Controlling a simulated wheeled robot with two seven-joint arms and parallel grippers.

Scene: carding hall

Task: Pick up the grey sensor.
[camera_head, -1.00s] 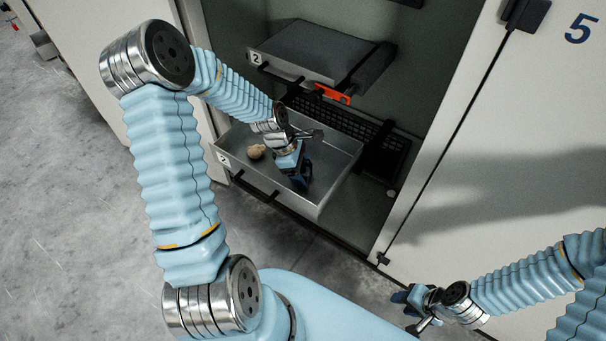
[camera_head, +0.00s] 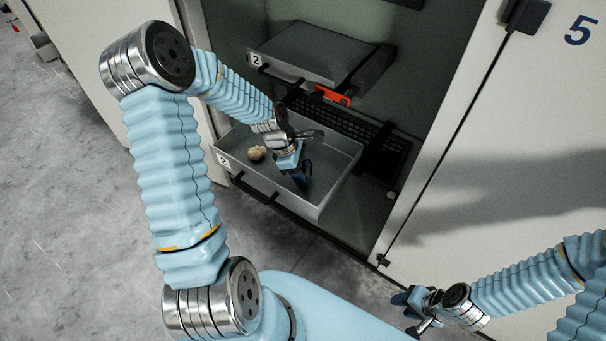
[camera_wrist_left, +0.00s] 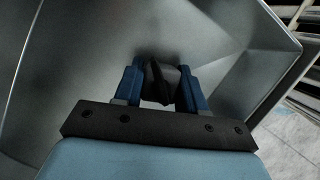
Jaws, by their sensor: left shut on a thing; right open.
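My left gripper (camera_head: 301,178) reaches down into the lower open drawer (camera_head: 333,184). In the left wrist view its two blue fingers (camera_wrist_left: 160,88) are shut on a small dark grey thing, which I take to be the grey sensor (camera_wrist_left: 158,76). My right gripper (camera_head: 411,311) is open and empty at the lower right, away from the drawer.
A small beige lump (camera_head: 256,153) lies in the drawer, left of my left gripper. A cabinet door (camera_head: 500,150) marked 5 stands at the right.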

